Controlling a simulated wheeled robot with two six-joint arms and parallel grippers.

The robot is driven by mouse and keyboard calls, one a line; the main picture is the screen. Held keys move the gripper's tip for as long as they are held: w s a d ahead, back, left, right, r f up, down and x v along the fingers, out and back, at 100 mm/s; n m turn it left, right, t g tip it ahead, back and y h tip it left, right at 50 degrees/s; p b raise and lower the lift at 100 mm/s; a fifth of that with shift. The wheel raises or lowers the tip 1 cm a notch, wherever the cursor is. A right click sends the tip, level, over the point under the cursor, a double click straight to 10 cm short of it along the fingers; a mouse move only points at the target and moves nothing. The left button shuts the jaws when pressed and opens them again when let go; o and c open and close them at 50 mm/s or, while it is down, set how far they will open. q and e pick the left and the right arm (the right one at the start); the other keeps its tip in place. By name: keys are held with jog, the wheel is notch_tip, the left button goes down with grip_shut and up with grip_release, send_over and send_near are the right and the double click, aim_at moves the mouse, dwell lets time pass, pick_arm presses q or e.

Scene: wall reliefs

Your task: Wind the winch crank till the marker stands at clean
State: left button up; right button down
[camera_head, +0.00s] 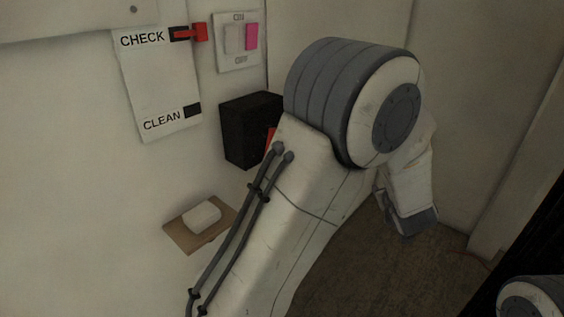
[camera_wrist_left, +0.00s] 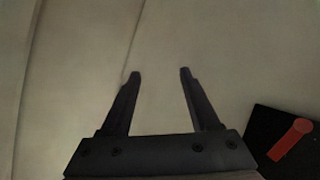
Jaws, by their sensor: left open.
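The white scale plate (camera_head: 155,85) on the wall reads CHECK at the top and CLEAN at the bottom. The red marker (camera_head: 200,32) stands level with CHECK. The black winch box (camera_head: 238,135) is on the wall right of the plate. Only a bit of its red crank (camera_head: 270,139) shows behind my left arm. In the left wrist view the crank (camera_wrist_left: 290,141) is at the lower right on the black box (camera_wrist_left: 258,124). My left gripper (camera_wrist_left: 158,72) is open and empty, with the crank to the right of its fingers, apart. My right gripper is not in view.
A switch panel (camera_head: 222,58) with a pink rocker (camera_head: 251,37) is on the wall above the box. A small brown shelf (camera_head: 181,236) with a white block (camera_head: 201,216) juts out below the plate. My left arm covers the middle of the head view.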

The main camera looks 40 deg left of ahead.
pick_arm(q)
jog(key=s+a+n+g+y, duration=0.3)
jog(key=a+y, duration=0.1)
jog(key=a, duration=0.6)
jog(key=s+a+n+g+y+p, duration=0.1)
jog(key=s+a+n+g+y, duration=0.2)
jog(key=a, duration=0.7)
jog(key=s+a+n+g+y+p, duration=0.1)
jog(key=s+a+n+g+y, duration=0.2)
jog(key=a+y, duration=0.3)
jog(key=shift+a+f+n+g, duration=0.15)
jog(key=shift+a+g, duration=0.25)
jog(key=shift+a, duration=0.6)
jog(key=shift+a+f+n+g, duration=0.15)
jog(key=shift+a+g, duration=0.25)
jog(key=shift+a, duration=0.55)
grip_shut()
jog(key=shift+s, duration=0.1)
